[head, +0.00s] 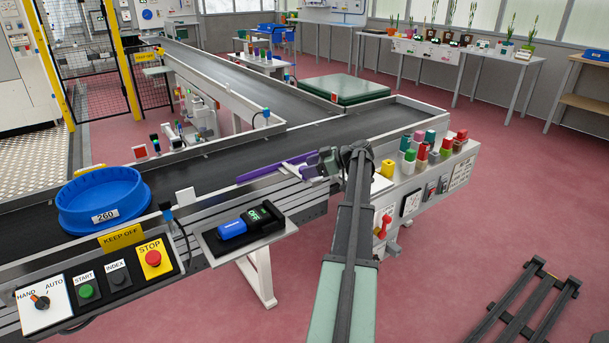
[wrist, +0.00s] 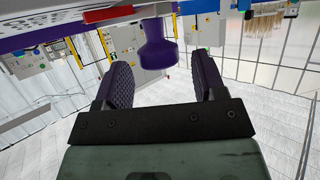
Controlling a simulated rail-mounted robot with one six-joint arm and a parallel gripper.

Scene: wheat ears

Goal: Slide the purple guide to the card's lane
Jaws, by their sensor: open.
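The purple guide (head: 275,168) is a long bar lying slantwise over the dark conveyor belt, close to its near rail. Its purple knob (wrist: 157,48) hangs down from above in the wrist view, ahead of and between my fingers. My gripper (head: 312,168) is at the guide's right end in the head view. In the wrist view my gripper (wrist: 162,72) is open, with a dark finger on each side of the knob and visible gaps. A white card (head: 105,216) reading 260 is on the front of a blue round tub (head: 78,192). Lane marks are too small to read.
A red piece (wrist: 108,14) lies beside the knob along the white rail.

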